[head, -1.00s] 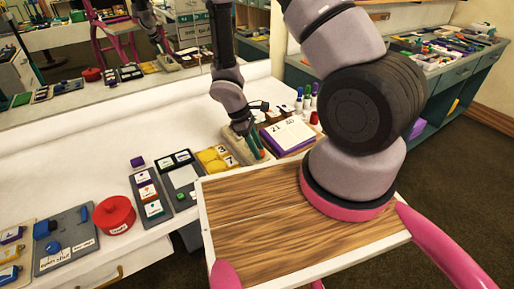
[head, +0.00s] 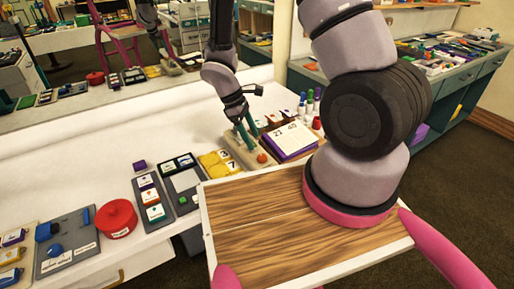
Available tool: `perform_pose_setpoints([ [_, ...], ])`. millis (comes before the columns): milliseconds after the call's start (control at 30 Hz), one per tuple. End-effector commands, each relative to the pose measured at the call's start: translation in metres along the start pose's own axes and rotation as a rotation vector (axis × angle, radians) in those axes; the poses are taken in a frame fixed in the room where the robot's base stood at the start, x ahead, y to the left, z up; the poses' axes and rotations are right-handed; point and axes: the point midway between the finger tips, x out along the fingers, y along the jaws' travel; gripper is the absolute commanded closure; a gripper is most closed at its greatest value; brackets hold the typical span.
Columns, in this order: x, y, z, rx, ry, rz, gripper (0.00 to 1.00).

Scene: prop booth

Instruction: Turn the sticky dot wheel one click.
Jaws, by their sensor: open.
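My gripper (head: 243,136) has teal fingers pointing down over a beige board (head: 235,149) at the back right of the white counter. The fingers are spread apart and look empty. An orange-red round piece (head: 262,158) sits at the board's front right, just right of and below the fingertips. I cannot tell whether this piece is the sticky dot wheel, nor whether a finger touches the board. The fingertips are small in this view, and part of the board is behind them.
A calendar-like pad (head: 290,139) stands close to the right of the board, with several capped bottles behind. Yellow pieces (head: 216,163) lie to its left. A red round container (head: 117,218) and grey trays stand further left. A wood-topped surface (head: 260,240) fills the front.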

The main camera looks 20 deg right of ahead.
Motion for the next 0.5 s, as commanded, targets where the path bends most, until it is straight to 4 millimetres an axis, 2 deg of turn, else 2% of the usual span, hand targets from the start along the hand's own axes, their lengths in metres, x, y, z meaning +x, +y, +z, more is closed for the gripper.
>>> perform_pose_setpoints([
  [33, -0.011, 0.000, -0.001, 0.002, 0.004, 0.001, 0.28],
  [200, -0.032, 0.000, 0.000, 0.000, 0.002, 0.001, 0.28],
  [500, -0.040, 0.000, 0.000, -0.001, 0.000, -0.001, 0.28],
])
